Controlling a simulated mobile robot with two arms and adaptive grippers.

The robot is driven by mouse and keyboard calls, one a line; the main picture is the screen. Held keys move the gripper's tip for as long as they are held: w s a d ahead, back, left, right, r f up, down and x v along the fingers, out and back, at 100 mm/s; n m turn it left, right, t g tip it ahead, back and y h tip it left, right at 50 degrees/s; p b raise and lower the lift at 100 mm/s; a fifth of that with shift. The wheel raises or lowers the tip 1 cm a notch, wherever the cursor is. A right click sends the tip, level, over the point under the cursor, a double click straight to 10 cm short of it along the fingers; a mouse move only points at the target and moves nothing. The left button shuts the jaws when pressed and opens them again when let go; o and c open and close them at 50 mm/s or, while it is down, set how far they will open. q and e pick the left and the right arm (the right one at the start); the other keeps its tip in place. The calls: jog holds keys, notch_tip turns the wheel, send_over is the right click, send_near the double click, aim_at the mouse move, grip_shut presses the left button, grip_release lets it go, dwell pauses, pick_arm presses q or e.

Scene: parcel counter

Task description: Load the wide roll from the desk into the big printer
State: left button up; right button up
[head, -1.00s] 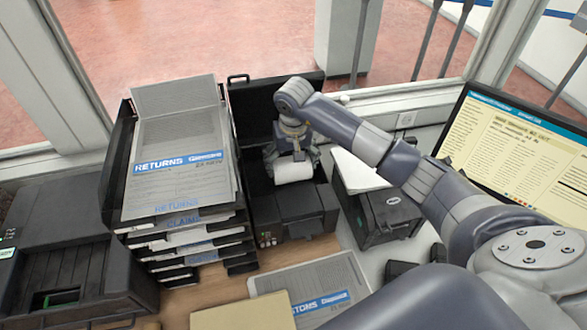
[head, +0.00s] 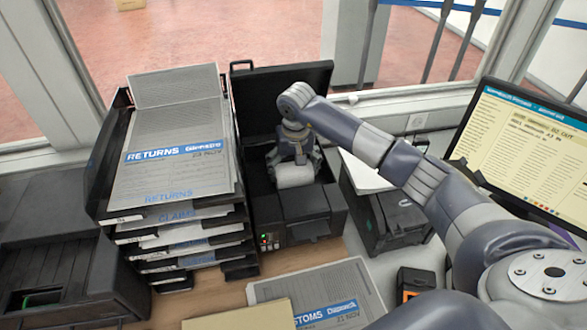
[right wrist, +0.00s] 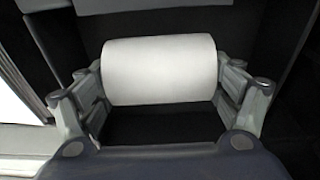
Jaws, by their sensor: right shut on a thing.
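The wide white roll (head: 295,175) is between the fingers of my right gripper (head: 293,166), which is shut on it. In the right wrist view the roll (right wrist: 160,71) lies crosswise, with a finger at each end. The black printer (head: 305,203) in the middle of the desk has its lid (head: 287,88) raised at the back. The roll is at the printer's open bay, low behind its front part. I cannot tell whether it touches the bay floor. My left gripper is out of view.
A tall stack of paper trays (head: 185,215) stands close to the printer's left. A smaller black printer (head: 392,215) stands at its right. A monitor (head: 520,145) is at far right. A customs form (head: 340,290) lies in front. Another black machine (head: 70,250) is at left.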

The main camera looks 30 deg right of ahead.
aim_at(295, 172)
jog(key=o, duration=1.2)
jog(key=r, duration=0.4)
jog(key=s+r, duration=0.1)
jog(key=r, duration=0.7)
jog(key=shift+s+a, duration=0.25)
jog(key=shift+s, duration=0.15)
